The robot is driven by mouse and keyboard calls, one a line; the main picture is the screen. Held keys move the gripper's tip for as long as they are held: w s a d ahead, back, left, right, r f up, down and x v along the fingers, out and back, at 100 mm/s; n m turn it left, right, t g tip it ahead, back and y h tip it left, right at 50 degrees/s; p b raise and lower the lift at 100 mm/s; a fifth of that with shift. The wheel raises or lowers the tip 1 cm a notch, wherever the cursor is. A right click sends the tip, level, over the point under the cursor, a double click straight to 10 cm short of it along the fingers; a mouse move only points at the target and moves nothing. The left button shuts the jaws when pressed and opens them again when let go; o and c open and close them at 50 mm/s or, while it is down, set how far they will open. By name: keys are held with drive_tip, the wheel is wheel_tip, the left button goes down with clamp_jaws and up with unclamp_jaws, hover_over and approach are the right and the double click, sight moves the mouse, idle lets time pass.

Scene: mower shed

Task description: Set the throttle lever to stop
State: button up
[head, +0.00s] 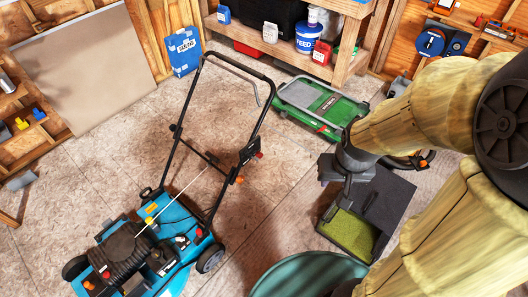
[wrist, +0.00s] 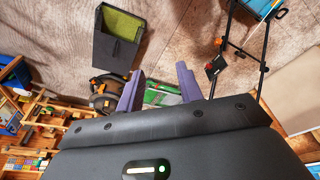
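The blue lawn mower (head: 150,245) stands on the floor at the lower left of the head view, its black folding handle (head: 190,95) rising toward the back. A dark control box (head: 250,152) with small red and orange parts sits on the handle's right side. The handle (wrist: 264,68) and box (wrist: 214,68) also show at the right of the wrist view. The throttle lever is too small to make out, so its setting cannot be told. My gripper (wrist: 160,90) is open and empty, its two purple fingers apart. In the head view it is right of the handle, not touching it.
A black grass catcher (head: 368,212) with clippings lies below my gripper. A green machine (head: 320,105) stands behind it. A teal rounded thing (head: 305,275) is at the bottom edge. A wooden shelf (head: 345,60) with tubs stands at the back. Floor between handle and catcher is clear.

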drive_tip(key=shift+o, duration=1.1)
drive_tip(key=shift+s+a, duration=0.15)
drive_tip(key=shift+s, duration=0.2)
drive_tip(key=w+d+f+n+t+y+b, duration=0.25)
drive_tip(key=w+f+n+t+b, duration=0.5)
drive_tip(key=w+f+b, duration=1.65)
drive_tip(key=w+a+f+n+y+b, duration=0.1)
drive_tip(key=a+f+n+y+b, duration=0.2)
drive_tip(key=f+y+b, duration=0.3)
drive_tip(key=w+a+f+n+y+b, duration=0.1)
drive_tip(key=a+f+n+y+b, duration=0.2)
drive_tip(key=a+f+y+b, duration=0.2)
wheel_tip(320, 180, down, 4)
drive_tip(key=t+b, duration=0.1)
drive_tip(key=b, duration=0.2)
drive_tip(key=shift+y+b, duration=0.35)
drive_tip(key=shift+b, duration=0.05)
drive_tip(key=shift+a+n, duration=0.15)
drive_tip(key=shift+n, duration=0.1)
